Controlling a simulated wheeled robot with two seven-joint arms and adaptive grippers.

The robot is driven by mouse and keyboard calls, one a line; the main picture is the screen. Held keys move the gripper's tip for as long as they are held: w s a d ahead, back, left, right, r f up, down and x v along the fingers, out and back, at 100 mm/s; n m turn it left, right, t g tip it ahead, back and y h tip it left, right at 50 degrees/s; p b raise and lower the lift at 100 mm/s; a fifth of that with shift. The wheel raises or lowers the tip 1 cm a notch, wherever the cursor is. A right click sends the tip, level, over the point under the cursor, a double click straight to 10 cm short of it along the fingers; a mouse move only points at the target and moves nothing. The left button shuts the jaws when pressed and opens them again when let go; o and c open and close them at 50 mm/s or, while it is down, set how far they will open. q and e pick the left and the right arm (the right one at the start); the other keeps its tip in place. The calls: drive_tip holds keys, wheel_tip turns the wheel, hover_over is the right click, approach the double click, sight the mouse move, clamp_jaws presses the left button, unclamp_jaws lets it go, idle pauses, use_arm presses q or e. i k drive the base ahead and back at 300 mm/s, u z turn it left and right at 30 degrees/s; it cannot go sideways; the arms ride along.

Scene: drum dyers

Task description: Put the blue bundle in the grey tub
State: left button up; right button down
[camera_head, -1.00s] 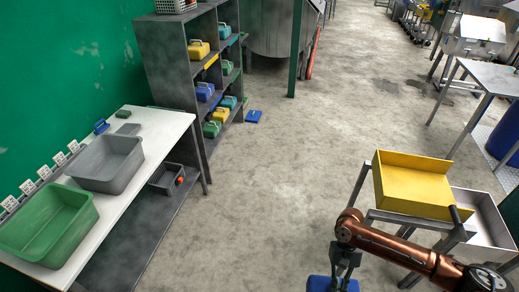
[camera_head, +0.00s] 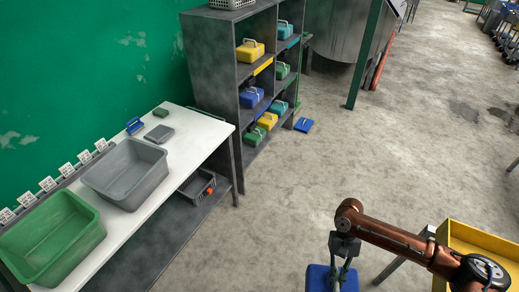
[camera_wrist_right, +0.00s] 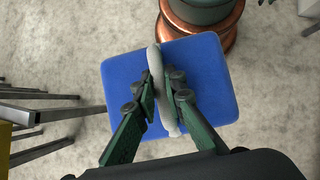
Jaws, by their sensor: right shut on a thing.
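My right gripper (camera_head: 342,266) is shut on the pale band of a blue bundle (camera_head: 318,280) and holds it above the floor at the lower right of the head view. In the right wrist view, the fingers (camera_wrist_right: 164,100) pinch the band across the middle of the blue bundle (camera_wrist_right: 205,75). The grey tub (camera_head: 128,195) stands on the white bench at the left, well left of the gripper, and looks empty. My left gripper is not in view.
A green tub (camera_head: 50,240) stands beside the grey tub on the white bench (camera_head: 195,140). A shelf rack (camera_head: 215,70) with several coloured bundles stands behind. A blue item (camera_head: 303,125) lies on the floor. A yellow tray (camera_head: 480,245) is at the right. Open floor lies between.

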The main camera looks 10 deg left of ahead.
sight(130, 175)
drive_tip(key=u, duration=0.65)
drive_tip(key=i, duration=0.65)
drive_tip(key=u, duration=1)
drive_tip(key=i, duration=0.3)
drive_tip(key=u, duration=0.3)
